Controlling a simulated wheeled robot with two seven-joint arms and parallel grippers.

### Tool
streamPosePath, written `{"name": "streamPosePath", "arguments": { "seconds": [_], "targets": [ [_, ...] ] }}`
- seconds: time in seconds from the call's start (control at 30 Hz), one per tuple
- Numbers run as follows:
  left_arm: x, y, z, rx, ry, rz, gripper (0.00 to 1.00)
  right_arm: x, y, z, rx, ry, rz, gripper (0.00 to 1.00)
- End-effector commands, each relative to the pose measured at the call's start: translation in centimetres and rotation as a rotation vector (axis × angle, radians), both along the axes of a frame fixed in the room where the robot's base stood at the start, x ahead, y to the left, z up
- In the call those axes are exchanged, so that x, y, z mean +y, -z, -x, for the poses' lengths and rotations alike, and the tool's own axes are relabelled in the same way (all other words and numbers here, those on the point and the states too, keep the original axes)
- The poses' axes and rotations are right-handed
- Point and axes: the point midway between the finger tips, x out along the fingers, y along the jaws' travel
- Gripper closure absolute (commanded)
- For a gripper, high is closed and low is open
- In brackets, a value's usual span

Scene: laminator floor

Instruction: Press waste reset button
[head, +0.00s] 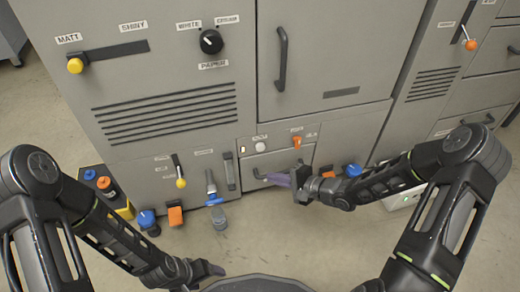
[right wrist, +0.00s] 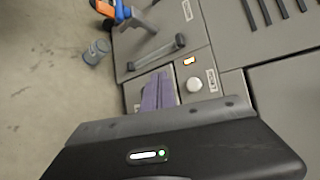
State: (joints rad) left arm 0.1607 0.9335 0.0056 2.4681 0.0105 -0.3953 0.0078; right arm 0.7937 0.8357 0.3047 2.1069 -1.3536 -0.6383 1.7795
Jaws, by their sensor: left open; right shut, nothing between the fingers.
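A white round button (head: 260,146) sits on a small grey panel low on the machine, beside a small lit orange-rimmed switch (head: 243,149). In the right wrist view the white button (right wrist: 194,84) shows clear of my gripper, with the lit switch (right wrist: 189,61) and small labels near it. My right gripper (head: 301,178) is shut and empty, in front of and below the panel, apart from the button in the picture. Purple strips (right wrist: 158,91) hang at the panel's lower part, close to my right gripper. My left gripper (head: 207,269) is open, low over the floor.
An orange knob (head: 297,142) is right of the button. A cabinet door handle (head: 282,58) juts out above.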

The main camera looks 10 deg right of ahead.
Motion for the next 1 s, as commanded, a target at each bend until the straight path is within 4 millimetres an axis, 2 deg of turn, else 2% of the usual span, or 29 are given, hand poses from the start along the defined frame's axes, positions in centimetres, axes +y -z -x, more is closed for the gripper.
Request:
{"name": "streamPosePath", "arguments": {
  "seconds": [0.37, 0.8, 1.0],
  "targets": [
    [0.0, 0.5, 0.0, -0.001, 0.000, 0.000, 0.26, 0.1, 0.2, -0.8, 0.000, -0.002, 0.001, 1.00],
    [0.0, 2.7, -0.4, -0.009, -0.004, -0.001, 0.26, 0.5, 0.3, -6.1, 0.000, -0.001, 0.002, 1.00],
    [0.0, 1.7, -0.3, -0.008, -0.004, 0.000, 0.26, 0.6, -0.1, -8.0, 0.000, -0.002, 0.001, 1.00]
  ]
}}
